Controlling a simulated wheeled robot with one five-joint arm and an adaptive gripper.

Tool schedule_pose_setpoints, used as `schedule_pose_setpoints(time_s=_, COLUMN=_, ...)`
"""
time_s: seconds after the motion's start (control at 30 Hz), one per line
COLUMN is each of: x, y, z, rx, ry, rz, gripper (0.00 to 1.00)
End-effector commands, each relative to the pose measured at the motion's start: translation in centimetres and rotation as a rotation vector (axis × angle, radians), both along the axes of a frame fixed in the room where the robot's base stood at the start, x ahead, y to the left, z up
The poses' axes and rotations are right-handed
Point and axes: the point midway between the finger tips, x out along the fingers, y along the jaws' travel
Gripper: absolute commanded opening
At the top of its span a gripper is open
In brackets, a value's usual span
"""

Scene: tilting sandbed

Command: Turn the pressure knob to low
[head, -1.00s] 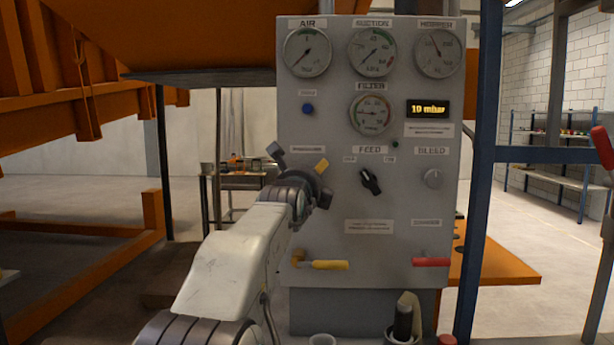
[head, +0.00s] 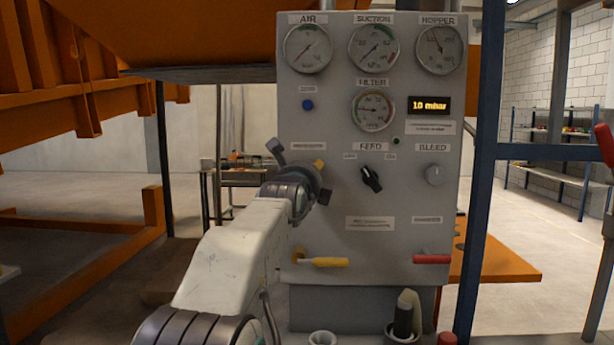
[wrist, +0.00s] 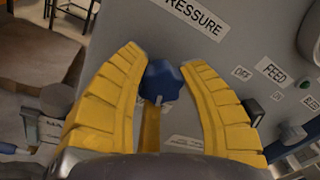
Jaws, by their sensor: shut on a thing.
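The blue pressure knob (wrist: 162,84) sits under the "PRESSURE" label (wrist: 196,14) in the wrist view. A small white mark shows on its lower edge, toward the bottom of the picture. My gripper (wrist: 162,62) has its two yellow fingers on either side of the knob, shut on it. In the head view my gripper (head: 319,170) is at the left side of the grey panel (head: 340,225). It hides the knob there. No low or high markings can be read.
The black FEED selector (head: 371,179) and grey BLEED knob (head: 434,174) are to the right. A yellow-handled lever (head: 325,262) and a red-handled lever (head: 431,259) are below. Gauges, including the FILTER gauge (head: 373,111), are above. A blue post (head: 478,180) stands right of the panel.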

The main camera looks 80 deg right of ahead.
Motion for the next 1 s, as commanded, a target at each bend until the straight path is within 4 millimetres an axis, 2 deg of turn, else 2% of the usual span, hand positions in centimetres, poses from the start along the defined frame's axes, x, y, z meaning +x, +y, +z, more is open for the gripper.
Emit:
schedule_pose_setpoints(time_s=0.37, x=-0.23, y=-0.04, z=-0.38, rx=-0.003, ry=0.072, rz=-0.004, gripper=0.06)
schedule_pose_setpoints(time_s=1.0, x=-0.15, y=-0.08, z=-0.29, rx=-0.029, ry=0.469, rz=-0.014, gripper=0.06)
